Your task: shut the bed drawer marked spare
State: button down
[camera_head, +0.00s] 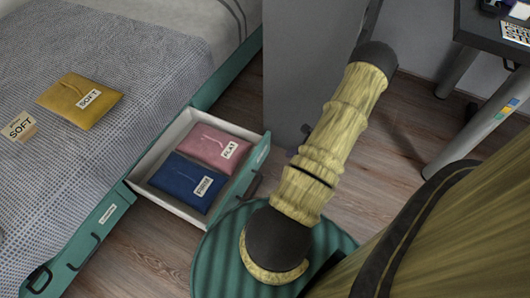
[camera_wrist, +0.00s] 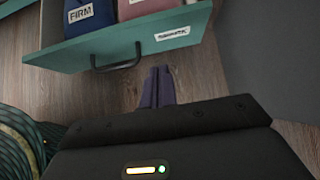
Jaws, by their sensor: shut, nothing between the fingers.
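The open bed drawer (camera_head: 251,166) is pulled out from the bed's side, its teal front facing right. In the wrist view, its front (camera_wrist: 75,54) carries a dark bar handle (camera_wrist: 116,63) and a white label (camera_wrist: 172,33) that looks like "spare", though blurred. A pink pack (camera_head: 205,145) marked flat and a blue pack (camera_head: 186,182) marked firm lie inside. My gripper (camera_wrist: 157,88) is shut and empty. Its fingertips show close to the drawer front's lower edge, right of the handle; contact cannot be told. The head view does not show the fingers clearly.
Another bed drawer front (camera_head: 97,228), with a handle, is shut at the lower left. A yellow pack (camera_head: 80,101) and a tag marked soft (camera_head: 19,126) are on the bed (camera_head: 130,62). A grey panel (camera_head: 308,70) stands behind the drawer. A dark desk (camera_head: 490,38) is at the right.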

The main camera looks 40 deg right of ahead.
jog(key=b, duration=0.8)
send_near(258, 153)
jog(key=shift+d+f+x, duration=0.1)
jog(key=shift+x, duration=1.5)
jog(key=shift+d+f+x, duration=0.1)
jog(key=shift+x, duration=1.5)
jog(key=shift+s, duration=0.1)
